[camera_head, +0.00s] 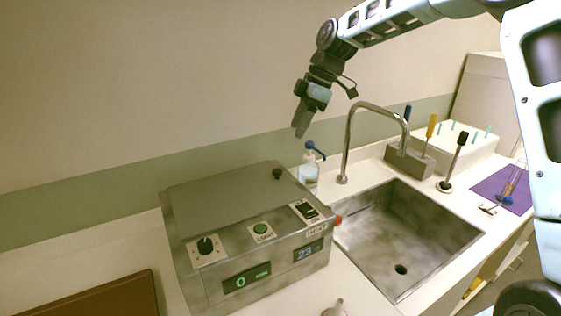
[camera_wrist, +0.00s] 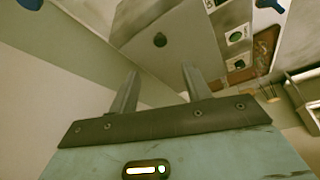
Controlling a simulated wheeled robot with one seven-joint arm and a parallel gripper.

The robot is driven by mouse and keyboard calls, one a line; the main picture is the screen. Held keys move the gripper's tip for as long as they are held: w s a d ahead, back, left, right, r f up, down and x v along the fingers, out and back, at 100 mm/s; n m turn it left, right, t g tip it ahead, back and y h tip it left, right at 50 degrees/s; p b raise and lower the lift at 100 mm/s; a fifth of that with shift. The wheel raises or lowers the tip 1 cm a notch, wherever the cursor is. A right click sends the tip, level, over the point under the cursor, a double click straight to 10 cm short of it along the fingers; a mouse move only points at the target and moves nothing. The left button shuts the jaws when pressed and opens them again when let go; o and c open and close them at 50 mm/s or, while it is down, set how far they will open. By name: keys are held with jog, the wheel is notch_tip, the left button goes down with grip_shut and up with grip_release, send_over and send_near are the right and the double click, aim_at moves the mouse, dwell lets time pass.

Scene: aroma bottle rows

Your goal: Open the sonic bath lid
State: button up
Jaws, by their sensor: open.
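The sonic bath (camera_head: 255,262) is a grey metal box on the counter, with a knob, a green button, a switch and two displays on its sloped front. Its flat lid (camera_head: 225,192) lies closed on top, with a small black knob (camera_head: 277,173) near the right end. In the wrist view the lid (camera_wrist: 180,28) and its black knob (camera_wrist: 160,40) show beyond the fingers. My gripper (camera_head: 300,133) is above and to the right of the knob, in the air, pointing down. In the wrist view my gripper (camera_wrist: 158,78) has its two fingers apart with nothing between them.
A soap bottle (camera_head: 308,172) with a blue pump stands behind the bath's right end. A tall curved faucet (camera_head: 348,140) and a sink (camera_head: 400,245) are to the right. A brown board (camera_head: 105,300) lies at front left. The wall is close behind the bath.

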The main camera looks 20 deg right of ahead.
aim_at(277, 170)
jog(key=p+x, duration=0.3)
jog(key=x, duration=1)
jog(key=shift+d, duration=0.1)
jog(key=shift+c, duration=0.3)
jog(key=shift+r, duration=0.1)
grip_shut()
